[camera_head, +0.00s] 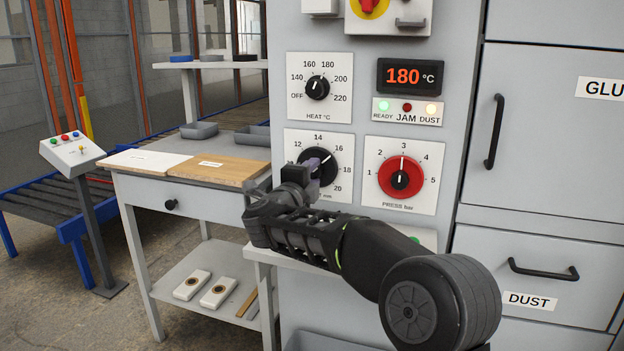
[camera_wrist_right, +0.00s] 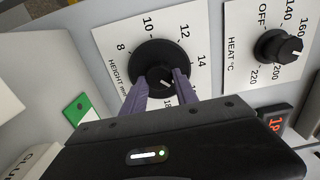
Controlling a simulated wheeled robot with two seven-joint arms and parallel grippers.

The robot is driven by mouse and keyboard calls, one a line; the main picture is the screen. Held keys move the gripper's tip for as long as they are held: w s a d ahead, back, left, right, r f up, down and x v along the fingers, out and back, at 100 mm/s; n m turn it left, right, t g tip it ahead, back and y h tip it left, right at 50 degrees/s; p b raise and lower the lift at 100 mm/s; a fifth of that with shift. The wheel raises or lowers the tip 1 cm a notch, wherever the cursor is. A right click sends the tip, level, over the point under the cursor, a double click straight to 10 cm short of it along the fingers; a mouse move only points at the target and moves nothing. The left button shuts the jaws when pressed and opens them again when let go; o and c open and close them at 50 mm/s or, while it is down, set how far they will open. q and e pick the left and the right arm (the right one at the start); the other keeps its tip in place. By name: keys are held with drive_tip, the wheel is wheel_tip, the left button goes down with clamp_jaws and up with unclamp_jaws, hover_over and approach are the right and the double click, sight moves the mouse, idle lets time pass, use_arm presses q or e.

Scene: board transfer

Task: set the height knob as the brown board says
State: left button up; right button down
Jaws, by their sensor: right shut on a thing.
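The black height knob (camera_head: 318,160) sits on a white dial plate on the grey machine front, with marks up to 20. Its white pointer line seems to aim up and right, near 16. In the right wrist view the knob (camera_wrist_right: 150,58) shows between my purple fingertips. My right gripper (camera_head: 312,172) is shut on the knob, and its fingers (camera_wrist_right: 167,84) cover part of the scale. The brown board (camera_head: 232,173) lies flat on the side table; its white label is too small to read. My left gripper is out of view.
The heat knob (camera_head: 317,88) is directly above and the red pressure knob (camera_head: 401,178) is close to the right. The display (camera_head: 410,76) reads 180 °C. A white board (camera_head: 145,161) and grey trays share the side table (camera_head: 185,195).

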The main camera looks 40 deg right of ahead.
idle(0.3)
drive_tip(key=c, duration=1)
unclamp_jaws()
drive_tip(key=shift+o, duration=0.2)
drive_tip(key=v, duration=0.7)
drive_tip(key=shift+s+a+p, duration=0.25)
drive_tip(key=shift+a+p, duration=0.1)
